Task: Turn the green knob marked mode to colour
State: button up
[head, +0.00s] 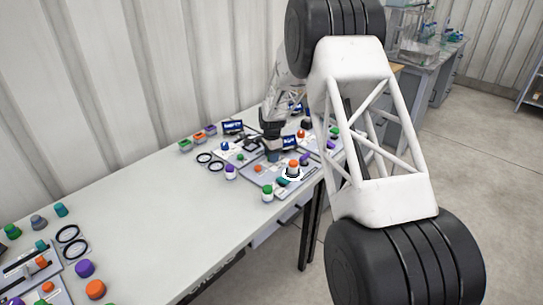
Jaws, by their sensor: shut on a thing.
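My gripper (272,151) points down over a grey panel (256,177) toward the far end of the long table. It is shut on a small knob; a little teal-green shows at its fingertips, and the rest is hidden. Labels are too small to read, so I cannot tell from print which knob is marked mode, or where its pointer stands. A green knob (267,190) stands at the panel's front left, apart from my gripper. Another green knob (335,131) is farther back right.
An orange-topped knob on a white base (292,169) and a purple-and-white one (230,171) stand close to my gripper. The table's middle (150,195) is clear. More panels and knobs fill the near left.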

dwell(0.3)
jog(key=o, duration=0.9)
jog(key=shift+r, duration=0.1)
notch_tip(320, 180, up, 7)
jog(key=shift+f, duration=0.1)
jog(key=shift+r, duration=0.4)
